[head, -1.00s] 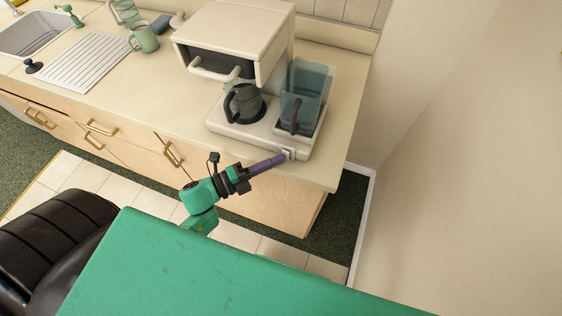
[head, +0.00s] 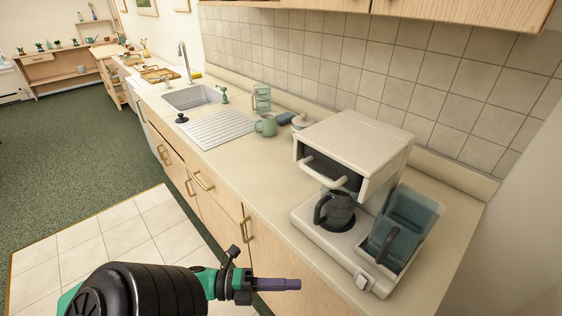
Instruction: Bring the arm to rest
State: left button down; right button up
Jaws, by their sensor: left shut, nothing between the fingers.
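My left gripper (head: 292,285) shows at the bottom of the head view, its purple fingers closed together and empty. It points to the right, in front of the counter edge, apart from the coffee machine (head: 350,142). The black and green arm behind it comes in from the lower left. My right gripper is not in view.
The coffee machine holds a dark carafe (head: 337,212) and a clear blue water tank (head: 402,226) at the counter's right end. A green mug (head: 266,125), drainboard (head: 216,130) and sink (head: 192,97) lie further left. Cabinets hang above. The tiled floor (head: 90,240) is clear.

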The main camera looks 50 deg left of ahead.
pick_arm(q)
jog(key=shift+v, duration=0.9)
jog(key=s+a+f+n+g+y, duration=0.1)
jog(key=a+f+n+y, duration=0.25)
jog(key=f+n, duration=0.45)
jog(key=a+f+n+g+y, duration=0.1)
jog(key=a+f+n+y, duration=0.2)
jog(key=f, duration=0.8)
jog(key=s+a+f+n+g+y, duration=0.1)
jog(key=a+f+n+y, duration=0.1)
jog(key=f+n+y, duration=0.6)
jog(key=s+d+f+n+g+h, duration=0.1)
jog(key=s+d+f+n+g, duration=0.1)
jog(key=s+f, duration=0.5)
jog(key=s+d+f+n+g+h, duration=0.1)
jog(key=s+d+f+n+g, duration=0.2)
jog(key=s+f+g, duration=0.4)
notch_tip(320, 180, down, 3)
jog(key=shift+s+d+r, duration=0.15)
jog(key=shift+d+r, duration=0.05)
jog(key=shift+d, duration=0.45)
